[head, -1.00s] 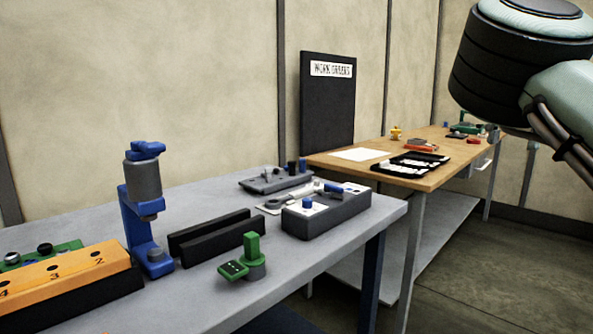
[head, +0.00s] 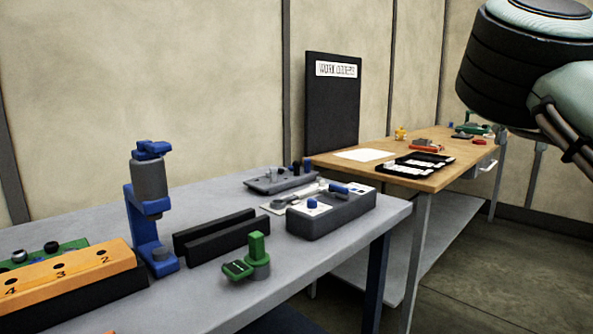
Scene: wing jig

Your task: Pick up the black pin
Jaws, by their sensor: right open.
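Two small round-topped pins show in a green block (head: 75,247) at the far left, a grey one (head: 19,256) and a dark one (head: 51,246). The dark one looks black, but it is too small to be sure it is the black pin. Small dark and blue upright pieces (head: 296,168) also stand by a grey tray (head: 268,184) at the back of the grey bench. My right arm fills the upper right corner, with dark parts of my right gripper (head: 565,130) at the edge, far from the pins. Its fingertips are not clear. My left gripper is out of view.
An orange numbered block (head: 70,270), a blue press (head: 150,215), two dark rails (head: 215,235), a green fixture (head: 250,262) and a grey box (head: 335,213) stand on the grey bench (head: 190,310). A wooden table (head: 405,180) stands behind at the right.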

